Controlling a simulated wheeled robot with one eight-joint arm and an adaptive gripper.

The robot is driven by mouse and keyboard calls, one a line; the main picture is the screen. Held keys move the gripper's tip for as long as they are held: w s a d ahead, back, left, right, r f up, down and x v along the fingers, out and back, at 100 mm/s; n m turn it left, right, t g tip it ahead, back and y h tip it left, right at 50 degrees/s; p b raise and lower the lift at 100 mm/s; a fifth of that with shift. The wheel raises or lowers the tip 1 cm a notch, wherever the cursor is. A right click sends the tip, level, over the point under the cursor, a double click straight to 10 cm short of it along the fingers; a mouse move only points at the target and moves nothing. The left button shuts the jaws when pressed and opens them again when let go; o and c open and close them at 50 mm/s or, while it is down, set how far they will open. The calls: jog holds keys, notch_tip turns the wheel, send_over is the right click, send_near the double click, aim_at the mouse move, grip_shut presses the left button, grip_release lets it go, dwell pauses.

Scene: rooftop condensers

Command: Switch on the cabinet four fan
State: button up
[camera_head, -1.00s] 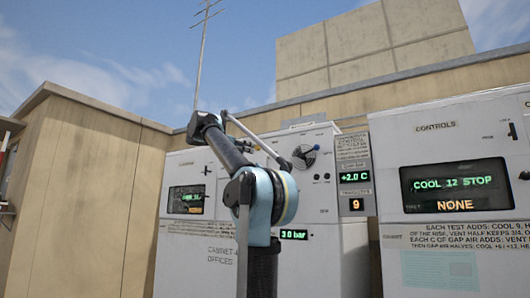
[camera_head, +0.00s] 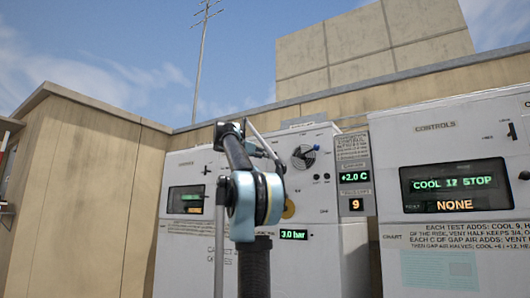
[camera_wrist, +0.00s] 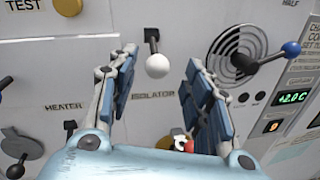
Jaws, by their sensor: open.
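The cabinet (camera_head: 325,255) with the 3.0 bar readout stands behind my arm, its name lettering partly hidden. Its round fan grille (camera_head: 303,157) has a lever with a blue knob (camera_head: 316,148). In the wrist view, the grille (camera_wrist: 237,42) is at upper right and the blue knob (camera_wrist: 291,48) lies further right. My gripper (camera_wrist: 160,60) is open and empty. A white-knobbed lever (camera_wrist: 157,67) hangs between its fingertips in the picture, above the ISOLATOR lettering; contact cannot be told. In the head view the jaws are hidden behind my arm.
A HEATER label (camera_wrist: 63,106) and dark knobs are at the left in the wrist view. A red knob (camera_wrist: 187,145) shows between the finger bases. The right cabinet's display (camera_head: 454,184) reads COOL 12 STOP, NONE. A beige wall (camera_head: 95,190) stands left.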

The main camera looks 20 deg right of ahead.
jog(key=shift+x, duration=2.35)
grip_shut()
